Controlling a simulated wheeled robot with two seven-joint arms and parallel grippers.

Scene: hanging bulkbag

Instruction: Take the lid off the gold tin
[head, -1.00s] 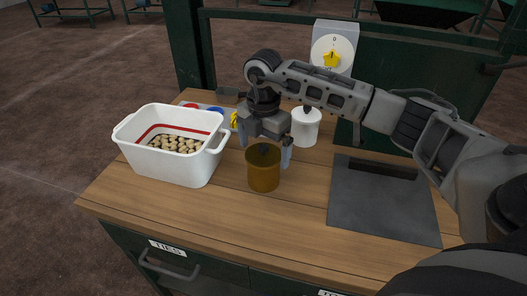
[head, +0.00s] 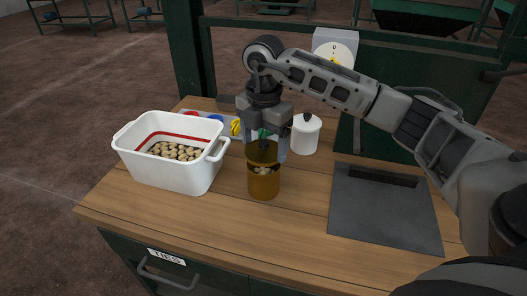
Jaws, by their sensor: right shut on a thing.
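The gold tin (head: 263,184) stands upright on the wooden bench, right of the white tub. Its gold lid (head: 262,156) is raised a little above the rim, and pale round pieces show in the gap between them. My right gripper (head: 265,146) comes down over the tin from behind and is shut on the dark knob of the lid. My left gripper is not in view.
A white tub (head: 182,178) with a red inner line holds several pale pieces. A white lidded canister (head: 305,136) stands behind right. Red, blue and yellow things lie behind. A grey plate (head: 384,211) lies right; the bench front is clear.

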